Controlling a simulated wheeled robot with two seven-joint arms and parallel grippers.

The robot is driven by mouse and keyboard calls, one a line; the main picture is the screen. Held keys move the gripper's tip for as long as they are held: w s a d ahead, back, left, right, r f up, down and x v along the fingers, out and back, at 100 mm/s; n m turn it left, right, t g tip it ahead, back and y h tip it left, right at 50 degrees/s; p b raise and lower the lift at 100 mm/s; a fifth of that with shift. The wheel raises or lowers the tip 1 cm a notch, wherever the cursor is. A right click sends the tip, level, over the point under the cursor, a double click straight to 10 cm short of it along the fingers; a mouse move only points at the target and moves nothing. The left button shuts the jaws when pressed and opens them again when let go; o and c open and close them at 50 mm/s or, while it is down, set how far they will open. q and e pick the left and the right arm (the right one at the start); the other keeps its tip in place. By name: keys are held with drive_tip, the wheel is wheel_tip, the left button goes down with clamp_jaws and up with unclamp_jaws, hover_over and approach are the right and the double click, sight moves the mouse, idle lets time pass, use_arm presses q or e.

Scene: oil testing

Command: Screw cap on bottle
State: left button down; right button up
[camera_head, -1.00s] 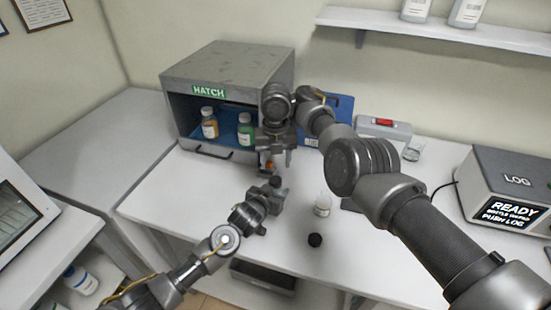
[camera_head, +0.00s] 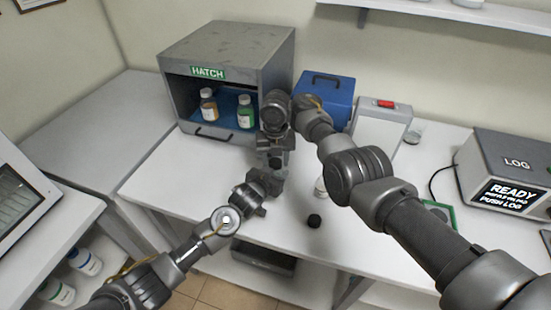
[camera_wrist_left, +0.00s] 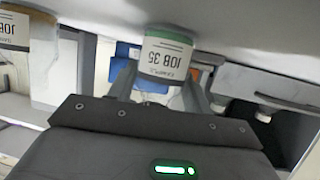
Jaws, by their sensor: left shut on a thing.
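My left gripper (camera_head: 275,178) is shut on a bottle labelled JOB 35 (camera_wrist_left: 166,55), which shows upside down between its fingers in the left wrist view. In the head view this bottle is hidden by the grippers. My right gripper (camera_head: 272,155) points down just above the left one; its fingertips are hidden, so I cannot tell if it is open. A dark round cap (camera_head: 314,221) lies on the white table.
The grey hatch box (camera_head: 232,45) holds an amber bottle (camera_head: 208,106) and a green bottle (camera_head: 245,112). A blue case (camera_head: 327,88) and a grey device with a red switch (camera_head: 383,118) stand behind. The LOG device (camera_head: 510,170) is at right. Bottles (camera_head: 85,262) sit on a low shelf.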

drive_tip(key=c, duration=0.8)
drive_tip(key=m, duration=1.2)
drive_tip(key=shift+f+m, duration=0.1)
drive_tip(key=shift+m, duration=0.3)
drive_tip(key=m, duration=0.2)
drive_tip(key=shift+m, duration=0.4)
drive_tip(key=m, duration=0.4)
drive_tip(key=shift+m, duration=0.3)
drive_tip(key=o, duration=1.1)
drive_tip(key=shift+s, duration=0.1)
drive_tip(key=shift+c, duration=0.2)
